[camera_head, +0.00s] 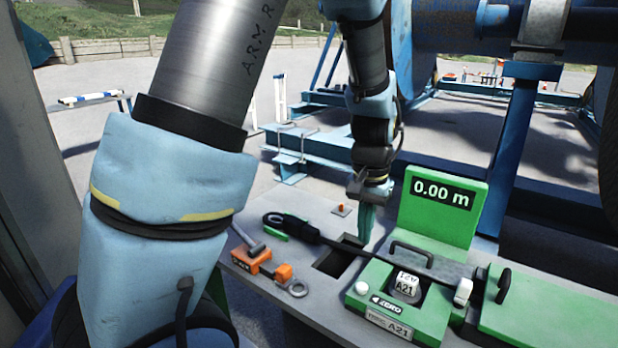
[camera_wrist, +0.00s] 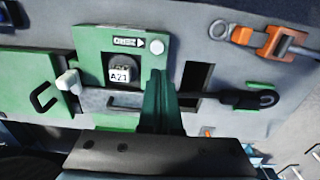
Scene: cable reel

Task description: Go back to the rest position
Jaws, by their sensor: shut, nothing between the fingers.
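My gripper (camera_head: 366,222) hangs pointing down over the bench, near the dark rectangular opening. Its green fingers are together with nothing between them. In the wrist view the gripper (camera_wrist: 160,90) reaches in front of the grey bar and beside the opening; whether it touches anything is not clear. The green measuring unit (camera_head: 400,312) has a display panel (camera_head: 440,200) reading 0.00 m and a block marked A21 (camera_head: 406,286). A black cable with a ringed end (camera_head: 290,228) lies across the opening towards the unit.
The grey bench (camera_head: 320,290) carries an orange tool (camera_head: 262,262) and a metal ring (camera_head: 298,288) at its left. A small orange knob (camera_head: 342,209) stands at the back. A blue reel frame (camera_head: 512,150) rises behind. Open paved ground lies beyond.

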